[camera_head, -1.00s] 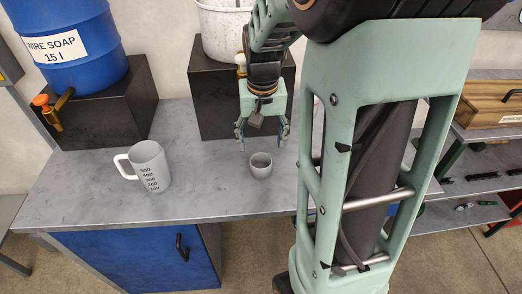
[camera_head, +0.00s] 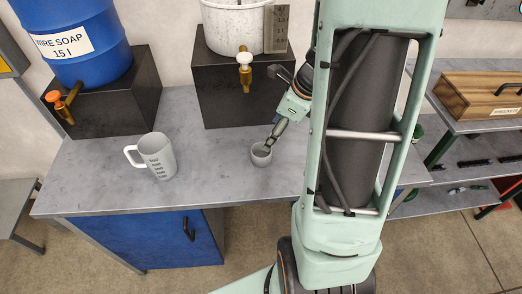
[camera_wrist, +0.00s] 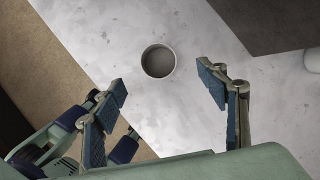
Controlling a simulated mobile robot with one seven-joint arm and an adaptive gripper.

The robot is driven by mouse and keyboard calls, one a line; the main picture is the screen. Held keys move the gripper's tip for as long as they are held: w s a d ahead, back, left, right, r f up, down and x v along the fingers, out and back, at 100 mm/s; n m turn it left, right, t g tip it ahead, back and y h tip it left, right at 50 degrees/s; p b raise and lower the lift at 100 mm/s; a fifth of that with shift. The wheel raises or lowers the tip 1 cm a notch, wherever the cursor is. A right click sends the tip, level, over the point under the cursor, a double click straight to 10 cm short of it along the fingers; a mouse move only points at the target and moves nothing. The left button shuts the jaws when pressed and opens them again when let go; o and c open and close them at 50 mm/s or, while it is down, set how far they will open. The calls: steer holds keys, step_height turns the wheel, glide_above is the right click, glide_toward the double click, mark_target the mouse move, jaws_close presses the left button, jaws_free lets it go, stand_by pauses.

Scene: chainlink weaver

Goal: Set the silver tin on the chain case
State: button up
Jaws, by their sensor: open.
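The silver tin (camera_head: 259,160) is a small grey open-topped cup standing upright on the grey bench. It also shows in the wrist view (camera_wrist: 158,62), empty, just beyond and between my fingertips. My gripper (camera_head: 269,147) is tilted down close over the tin from the upper right. In the wrist view my gripper (camera_wrist: 165,82) is open, with its blue-padded fingers spread apart and nothing between them. A wooden case (camera_head: 480,94) with a black handle and a small label, likely the chain case, lies on the right-hand rack's top. My arm hides the space between bench and rack.
A grey measuring jug (camera_head: 160,158) stands left of the tin. Behind are dark blocks bearing a blue soap barrel (camera_head: 78,45) and a white speckled tub (camera_head: 230,28), both with taps. The bench top (camera_head: 210,180) between jug and tin is clear.

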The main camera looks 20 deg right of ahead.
steer(key=b, duration=0.1)
glide_toward(262, 150)
steer(key=shift+s+a+f+m, duration=0.1)
steer(key=shift+s+a+m, duration=0.1)
steer(key=shift+a, duration=0.4)
steer(key=shift+s+a+f+m, duration=0.15)
steer(key=shift+s+a+m, duration=0.1)
steer(key=shift+a, duration=0.4)
steer(key=x, duration=0.4)
steer(key=shift+s+a+f+b, duration=0.1)
steer(key=shift+s+f+b, duration=0.15)
steer(key=shift+f+b, duration=0.2)
steer(key=shift+w+a+f, duration=0.15)
steer(key=shift+f, duration=0.25)
steer(key=c, duration=1.4)
steer(key=shift+r, duration=0.15)
